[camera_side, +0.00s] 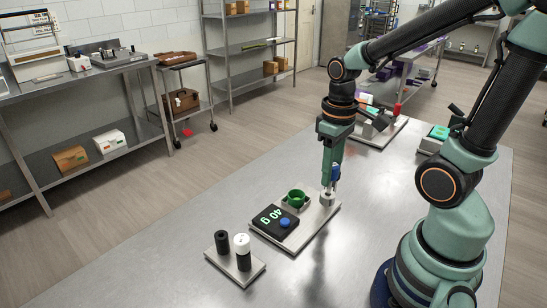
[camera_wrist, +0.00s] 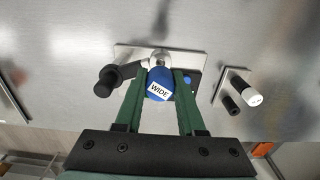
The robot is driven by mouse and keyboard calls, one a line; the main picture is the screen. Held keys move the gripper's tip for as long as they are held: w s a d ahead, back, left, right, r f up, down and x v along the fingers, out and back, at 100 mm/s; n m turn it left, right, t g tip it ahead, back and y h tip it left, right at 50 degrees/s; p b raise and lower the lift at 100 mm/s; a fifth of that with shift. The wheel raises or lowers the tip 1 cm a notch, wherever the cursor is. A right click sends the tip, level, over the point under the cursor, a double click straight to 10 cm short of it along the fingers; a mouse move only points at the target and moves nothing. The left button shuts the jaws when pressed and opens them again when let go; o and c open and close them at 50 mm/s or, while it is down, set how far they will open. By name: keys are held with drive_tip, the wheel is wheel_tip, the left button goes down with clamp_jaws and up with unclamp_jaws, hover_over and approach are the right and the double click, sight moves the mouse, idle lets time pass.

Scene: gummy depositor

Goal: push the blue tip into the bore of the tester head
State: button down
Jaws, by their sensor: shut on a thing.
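My gripper (camera_side: 331,183) points down over the far end of a metal plate (camera_side: 318,221). It is shut on the blue tip, whose round end is labelled WIDE (camera_wrist: 160,85) in the wrist view. In the side view the tip (camera_side: 336,172) shows as a small blue patch beside the fingers. A short silver post (camera_side: 327,199), which looks like the tester head, stands on the plate just below the fingertips. It also shows in the wrist view (camera_wrist: 158,57), partly behind the tip. I cannot see the bore or tell whether the tip touches the head.
The same plate holds a green ring (camera_side: 295,198) and a black display (camera_side: 274,219) reading 40 g with a blue button (camera_side: 285,222). A small stand (camera_side: 237,269) holds a black peg and a white-topped peg. Another fixture (camera_side: 378,134) stands behind. The table's front left is bare.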

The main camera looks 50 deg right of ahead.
sight(327, 195)
drive_tip(key=shift+f, duration=2.45)
drive_tip(key=shift+r, duration=0.2)
idle(0.7)
drive_tip(key=shift+w+f, duration=0.1)
drive_tip(key=shift+f, duration=0.05)
idle(0.6)
drive_tip(key=shift+r, duration=2.95)
drive_tip(key=shift+f, duration=0.15)
